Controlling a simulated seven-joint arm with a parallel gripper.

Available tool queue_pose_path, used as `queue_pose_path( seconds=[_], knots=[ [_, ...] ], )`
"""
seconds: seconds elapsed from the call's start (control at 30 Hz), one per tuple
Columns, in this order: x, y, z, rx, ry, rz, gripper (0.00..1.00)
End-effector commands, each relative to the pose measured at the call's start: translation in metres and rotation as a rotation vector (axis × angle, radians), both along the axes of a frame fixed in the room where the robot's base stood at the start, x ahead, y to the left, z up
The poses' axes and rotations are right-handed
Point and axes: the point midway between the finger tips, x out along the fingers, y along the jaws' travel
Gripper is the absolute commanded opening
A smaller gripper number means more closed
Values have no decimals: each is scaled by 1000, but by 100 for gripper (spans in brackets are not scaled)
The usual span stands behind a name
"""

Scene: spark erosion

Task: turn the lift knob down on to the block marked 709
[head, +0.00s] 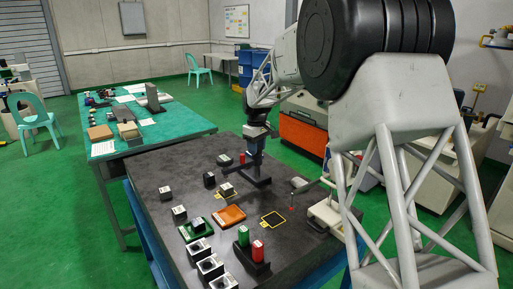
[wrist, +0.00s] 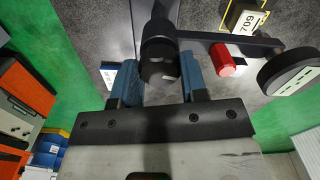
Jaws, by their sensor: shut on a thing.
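My gripper (wrist: 158,75) has its two blue fingers either side of a dark round knob (wrist: 158,45) and is shut on it; I take this to be the lift knob. A dark arm (wrist: 205,39) runs from the knob to the right and ends near a black disc (wrist: 290,72) with a pale label. The block marked 709 (wrist: 246,20) stands on a yellow-outlined spot at the top right of the wrist view, apart from the disc in the picture. In the head view my gripper (head: 254,153) is above a dark bar fixture (head: 252,181); the block (head: 226,188) appears left of it.
A red cylinder (wrist: 222,60) is close to the dark arm. The dark table (head: 165,165) also holds an orange tray (head: 229,216), a green tray (head: 194,230), several small blocks, and green (head: 243,236) and red (head: 257,250) cylinders. A yellow-outlined spot (head: 273,220) is bare.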

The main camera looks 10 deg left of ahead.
Motion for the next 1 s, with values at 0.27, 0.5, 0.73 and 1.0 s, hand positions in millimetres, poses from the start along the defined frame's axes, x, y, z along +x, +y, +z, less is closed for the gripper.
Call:
queue_pose_path(
  seconds=[0.27, 0.5, 0.73, 1.0],
  knots=[
    [0, 0, 0, 0, 0, -183, 16],
    [1, 0, 1, 0, -1, -404, 16],
    [1, -1, 1, 1, -1, -623, 16],
    [1, -1, 1, 2, -1, -879, 16]
  ],
)
